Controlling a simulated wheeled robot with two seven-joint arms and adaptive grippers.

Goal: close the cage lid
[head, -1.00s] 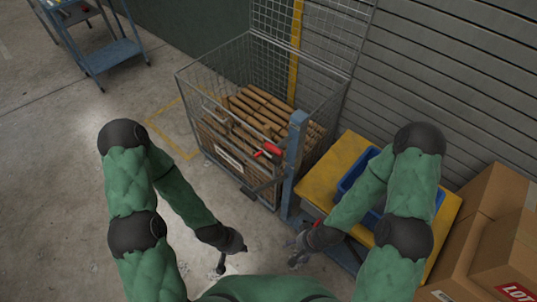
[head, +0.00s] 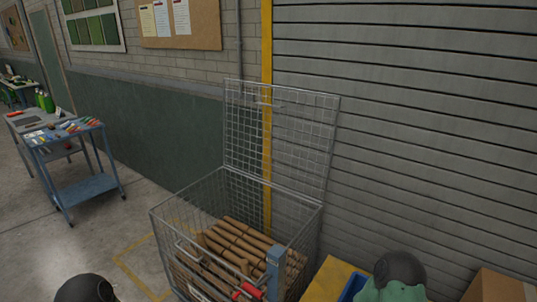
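The wire cage (head: 165,232) stands ahead of me against the shutter wall, filled with brown rolls (head: 235,250). Its mesh lid (head: 300,140) stands open, upright along the back edge of the cage. A red handle (head: 250,290) shows at the front corner near a blue post (head: 274,272). Only the tops of my arms show at the bottom edge; both grippers are out of the picture.
A yellow-topped table (head: 325,280) with a blue bin (head: 352,287) is right of the cage. Cardboard boxes (head: 497,286) are at the lower right. A blue cart (head: 85,190) with tools stands at the left. Floor between cart and cage is clear.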

